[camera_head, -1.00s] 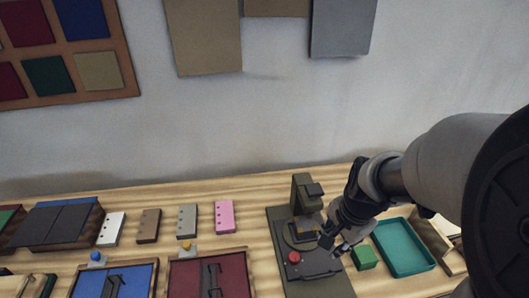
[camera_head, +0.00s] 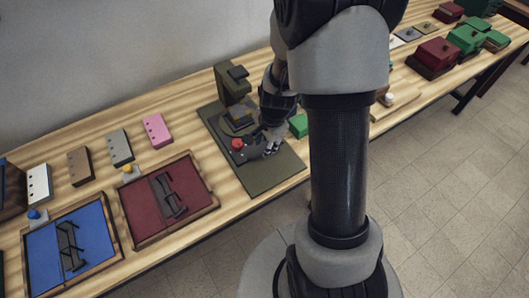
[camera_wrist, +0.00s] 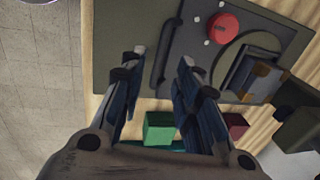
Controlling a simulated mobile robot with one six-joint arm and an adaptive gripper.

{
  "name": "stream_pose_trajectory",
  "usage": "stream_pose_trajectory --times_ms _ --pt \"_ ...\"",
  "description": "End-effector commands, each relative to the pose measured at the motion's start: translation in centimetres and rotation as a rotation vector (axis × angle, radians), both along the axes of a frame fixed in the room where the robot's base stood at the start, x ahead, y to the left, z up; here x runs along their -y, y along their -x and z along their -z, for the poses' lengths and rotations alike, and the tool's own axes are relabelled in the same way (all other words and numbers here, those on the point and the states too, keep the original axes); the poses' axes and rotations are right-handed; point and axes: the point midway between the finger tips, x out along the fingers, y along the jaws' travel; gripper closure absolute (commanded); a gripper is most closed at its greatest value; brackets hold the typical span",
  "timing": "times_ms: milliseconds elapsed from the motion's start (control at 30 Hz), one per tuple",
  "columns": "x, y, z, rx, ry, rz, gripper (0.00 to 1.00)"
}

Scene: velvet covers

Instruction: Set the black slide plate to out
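The black slide plate (camera_head: 243,157) lies on the olive base of a small press (camera_head: 232,84) on the wooden table. A red button (camera_head: 237,144) stands on the plate's upper side. In the wrist view the plate (camera_wrist: 197,48) shows with a dark bar handle (camera_wrist: 167,52) along its near edge. My gripper (camera_head: 271,143) is over the right end of the plate. In the wrist view my gripper (camera_wrist: 160,60) is open, with the handle appearing between its fingertips. I cannot tell whether the fingers touch it.
A green block (camera_head: 298,125) sits just beyond my gripper; it also shows in the wrist view (camera_wrist: 159,128). Blue (camera_head: 72,246) and maroon (camera_head: 167,198) framed boards lie to the left. The olive base's front is bare.

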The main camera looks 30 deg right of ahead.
Motion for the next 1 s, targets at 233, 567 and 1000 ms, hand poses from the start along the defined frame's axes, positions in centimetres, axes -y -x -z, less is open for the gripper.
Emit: stream_pose_trajectory --times_ms 233,567,1000 --pt "0.0 -0.7 3.9 -0.001 0.000 -0.001 0.70" --pt "0.0 -0.9 4.6 0.001 0.001 -0.001 0.70" --pt "0.0 -0.9 4.6 0.000 0.000 -0.001 0.93"
